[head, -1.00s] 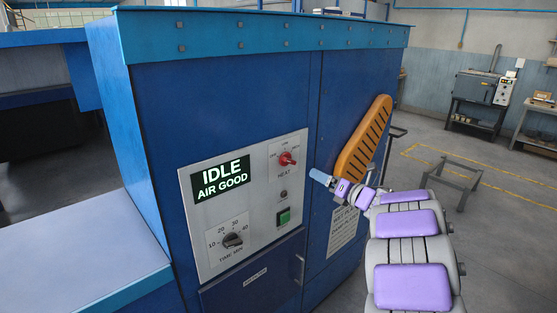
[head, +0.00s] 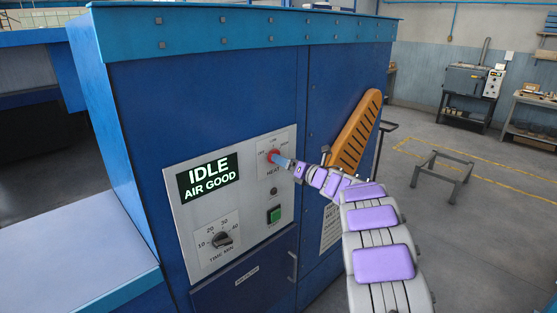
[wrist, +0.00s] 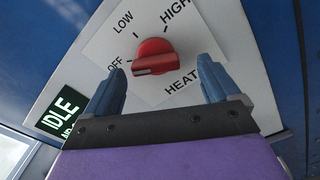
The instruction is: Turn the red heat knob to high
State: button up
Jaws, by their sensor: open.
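The red heat knob (head: 273,156) is on the light control panel of the blue dryer. In the wrist view the knob (wrist: 155,57) sits among the labels OFF, LOW, HIGH and HEAT. Its pale pointer line lies toward the OFF side. My gripper (head: 282,161) is at the knob in the head view, partly covering it. In the wrist view my gripper (wrist: 158,78) is open, with one blue finger on either side of the knob and visible gaps between. Whether a finger touches the knob cannot be told.
The display (head: 208,176) reads IDLE, AIR GOOD. A black time knob (head: 222,240) and a green button (head: 274,214) are lower on the panel. An orange slotted handle (head: 357,132) juts out at the right. Floor to the right is mostly open.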

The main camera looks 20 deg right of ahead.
jog(key=x, duration=0.3)
jog(key=shift+w+a, duration=0.2)
jog(key=shift+w+a+r, duration=0.15)
jog(key=shift+w+a, duration=0.05)
jog(key=shift+a, duration=0.4)
jog(key=shift+d, duration=0.35)
jog(key=shift+c, duration=0.2)
jog(key=shift+d, duration=0.4)
jog(key=shift+c, duration=1.4)
jog(key=shift+a, duration=0.45)
jog(key=c, duration=0.5)
jog(key=shift+c, duration=1.2)
jog(key=shift+d, duration=0.15)
